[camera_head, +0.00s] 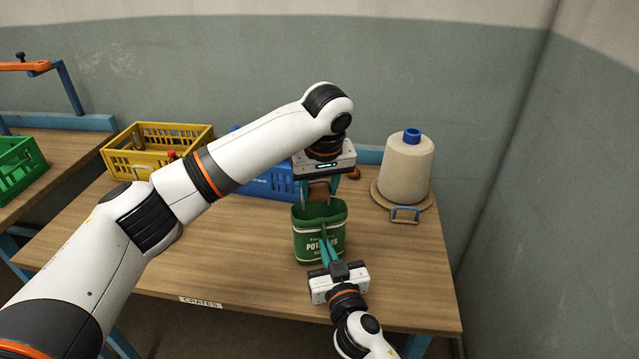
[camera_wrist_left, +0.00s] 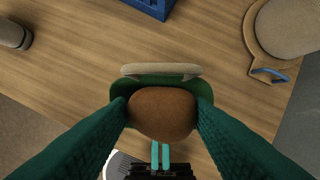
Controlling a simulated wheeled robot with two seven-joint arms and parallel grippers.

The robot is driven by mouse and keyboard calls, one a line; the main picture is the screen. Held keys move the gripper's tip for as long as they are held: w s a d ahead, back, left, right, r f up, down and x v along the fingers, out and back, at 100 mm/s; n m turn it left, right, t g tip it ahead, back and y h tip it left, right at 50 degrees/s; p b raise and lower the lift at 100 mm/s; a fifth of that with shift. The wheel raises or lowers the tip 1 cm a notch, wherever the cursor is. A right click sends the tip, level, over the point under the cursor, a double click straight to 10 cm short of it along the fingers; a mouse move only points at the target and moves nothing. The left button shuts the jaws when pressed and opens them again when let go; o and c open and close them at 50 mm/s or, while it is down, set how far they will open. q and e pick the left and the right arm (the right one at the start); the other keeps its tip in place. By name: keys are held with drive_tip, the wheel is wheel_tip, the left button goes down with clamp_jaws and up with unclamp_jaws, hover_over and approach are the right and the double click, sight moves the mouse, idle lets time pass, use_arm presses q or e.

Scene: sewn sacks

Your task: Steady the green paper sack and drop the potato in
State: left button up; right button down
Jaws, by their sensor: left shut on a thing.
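The green paper sack (camera_head: 319,246) stands upright and open on the table, with "POTATOES" on its front. My left gripper (camera_head: 319,190) points down above the sack's mouth and is shut on the brown potato (camera_wrist_left: 162,113). In the left wrist view the potato sits between the teal fingers and covers most of the sack's opening; the sack's green rim (camera_wrist_left: 118,90) shows around it. My right gripper (camera_head: 325,232) is at the sack's near rim with its fingers close together, seemingly pinching that wall.
A blue crate (camera_head: 268,186) stands behind the sack, partly hidden by my left arm. A yellow crate (camera_head: 150,140) is at the back left. A large thread cone (camera_head: 406,168) stands on a round base at the right. The table's front left (camera_head: 215,260) is clear.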

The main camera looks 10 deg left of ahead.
use_arm(q)
drive_tip(key=shift+s+x, duration=0.2)
drive_tip(key=shift+x, duration=0.75)
drive_tip(key=shift+s+x, duration=0.25)
drive_tip(key=shift+x, duration=0.7)
drive_tip(key=shift+d+f, duration=0.15)
drive_tip(key=shift+d, duration=0.05)
drive_tip(key=o, duration=0.9)
drive_tip(key=v, duration=1.2)
drive_tip(key=shift+d, duration=0.1)
